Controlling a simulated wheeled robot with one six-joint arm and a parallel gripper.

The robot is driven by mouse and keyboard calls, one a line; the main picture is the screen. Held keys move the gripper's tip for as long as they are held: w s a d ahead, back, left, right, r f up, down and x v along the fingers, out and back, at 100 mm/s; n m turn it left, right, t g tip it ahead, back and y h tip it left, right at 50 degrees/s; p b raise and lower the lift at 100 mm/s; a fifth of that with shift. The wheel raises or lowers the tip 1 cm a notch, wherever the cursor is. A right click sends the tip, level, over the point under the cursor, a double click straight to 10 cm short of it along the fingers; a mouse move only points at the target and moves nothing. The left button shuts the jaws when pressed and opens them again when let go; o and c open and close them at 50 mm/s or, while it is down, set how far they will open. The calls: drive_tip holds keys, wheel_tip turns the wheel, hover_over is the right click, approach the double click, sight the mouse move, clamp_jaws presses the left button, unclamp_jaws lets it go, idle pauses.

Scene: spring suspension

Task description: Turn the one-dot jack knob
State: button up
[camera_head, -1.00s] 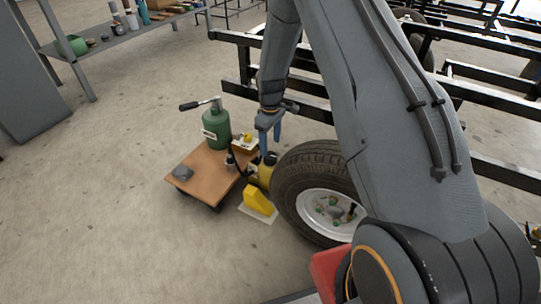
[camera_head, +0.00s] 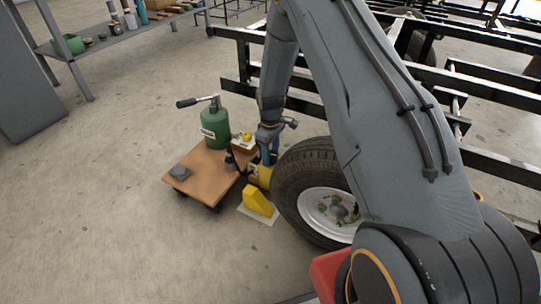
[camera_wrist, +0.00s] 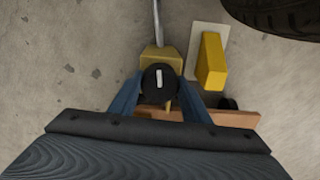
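A black round knob (camera_wrist: 153,90) with one short white mark on its top faces me in the wrist view. It sits by the yellow jack body (camera_wrist: 160,58), from which a metal rod runs up the picture. The yellow jack (camera_head: 260,175) also shows in the head view, beside the wheel, with its knob hidden by my gripper. My gripper (camera_wrist: 160,84) has its two blue fingers apart, one on each side of the knob. I cannot tell whether they touch it. In the head view my gripper (camera_head: 268,152) points down over the jack.
A tire (camera_head: 308,170) stands close right of the jack. A yellow wedge block (camera_head: 257,200) lies in front on a pale sheet. Open floor lies left.

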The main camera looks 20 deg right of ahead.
drive_tip(key=shift+c, duration=1.4)
drive_tip(key=shift+m+p, duration=0.3)
drive_tip(key=m+p, duration=0.2)
drive_tip(key=shift+s+r+m, duration=0.1)
drive_tip(key=shift+m, duration=0.2)
drive_tip(key=m+p, duration=0.2)
drive_tip(key=m, duration=0.1)
drive_tip(key=shift+m, duration=0.3)
drive_tip(key=m+p, duration=0.2)
drive_tip(key=m, duration=0.2)
drive_tip(key=shift+m, duration=0.3)
drive_tip(key=shift+m+p, duration=0.75)
drive_tip(key=shift+m, duration=1.15)
